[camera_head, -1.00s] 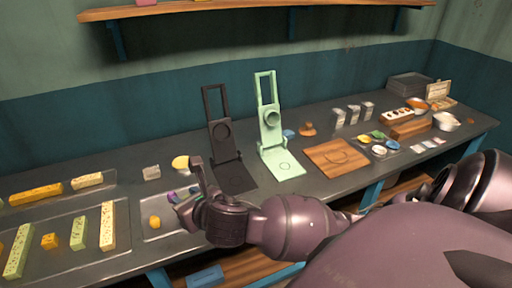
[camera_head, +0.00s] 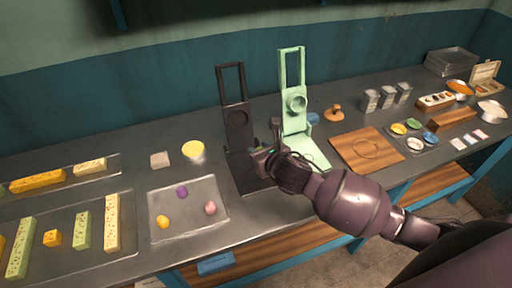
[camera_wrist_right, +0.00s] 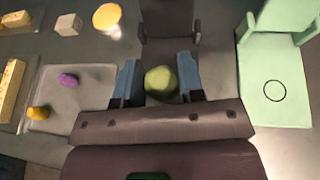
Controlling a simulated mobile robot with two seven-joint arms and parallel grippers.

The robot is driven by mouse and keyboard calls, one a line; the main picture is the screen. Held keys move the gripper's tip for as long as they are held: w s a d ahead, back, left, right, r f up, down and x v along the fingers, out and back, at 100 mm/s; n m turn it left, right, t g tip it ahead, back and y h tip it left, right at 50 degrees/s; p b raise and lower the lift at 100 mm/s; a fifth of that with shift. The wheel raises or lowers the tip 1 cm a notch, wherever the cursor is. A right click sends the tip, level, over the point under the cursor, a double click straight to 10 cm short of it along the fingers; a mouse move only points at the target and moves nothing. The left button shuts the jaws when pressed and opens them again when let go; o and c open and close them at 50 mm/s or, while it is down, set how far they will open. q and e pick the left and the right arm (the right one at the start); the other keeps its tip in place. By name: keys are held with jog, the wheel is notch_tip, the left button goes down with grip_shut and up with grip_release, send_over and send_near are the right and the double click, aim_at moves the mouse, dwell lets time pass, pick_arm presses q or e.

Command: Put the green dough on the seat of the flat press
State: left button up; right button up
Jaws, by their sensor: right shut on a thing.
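My right gripper (camera_head: 264,158) is shut on the green dough (camera_wrist_right: 161,82), a small rounded lump between its blue-grey fingers (camera_wrist_right: 160,86) in the right wrist view. In the head view it hangs over the front of the dark press (camera_head: 238,122), hiding part of its base plate. The dark press has an upright frame and a flat base; it also shows behind the dough in the wrist view (camera_wrist_right: 168,22). A mint-green press (camera_head: 293,100) with a round knob and a ring-marked base stands just to its right. I cannot tell the dough's height above the plate. My left gripper is out of view.
A shallow tray (camera_head: 188,231) left of the dark press holds purple (camera_head: 182,191), yellow-orange (camera_head: 162,221) and pink (camera_head: 210,208) dough lumps. A yellow-topped cup (camera_head: 194,151) stands behind it. A wooden board (camera_head: 367,150) lies right of the mint-green press.

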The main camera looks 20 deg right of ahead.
aim_at(253, 175)
jog(key=shift+w+a+f+n+y+p, duration=0.15)
jog(key=shift+w+a+f+y, duration=0.05)
jog(key=shift+w+f, duration=0.4)
jog(key=shift+w+a+f+n+y+p, duration=0.15)
jog(key=shift+w+f+y, duration=0.05)
jog(key=shift+w+f, duration=0.3)
jog(key=shift+w+a+f, duration=0.25)
jog(key=shift+w+f, duration=0.05)
jog(key=shift+f, duration=1.5)
jog(key=shift+f+b, duration=0.75)
jog(key=shift+b, duration=0.45)
jog(key=shift+f+b, duration=0.9)
jog(key=shift+f, duration=0.45)
pick_arm(q)
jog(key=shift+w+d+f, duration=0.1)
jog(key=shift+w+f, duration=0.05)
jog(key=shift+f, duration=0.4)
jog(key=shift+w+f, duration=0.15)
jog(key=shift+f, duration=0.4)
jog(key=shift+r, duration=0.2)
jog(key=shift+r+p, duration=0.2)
jog(key=shift+p, duration=0.2)
pick_arm(e)
jog(key=shift+f, duration=0.4)
jog(key=o, duration=1)
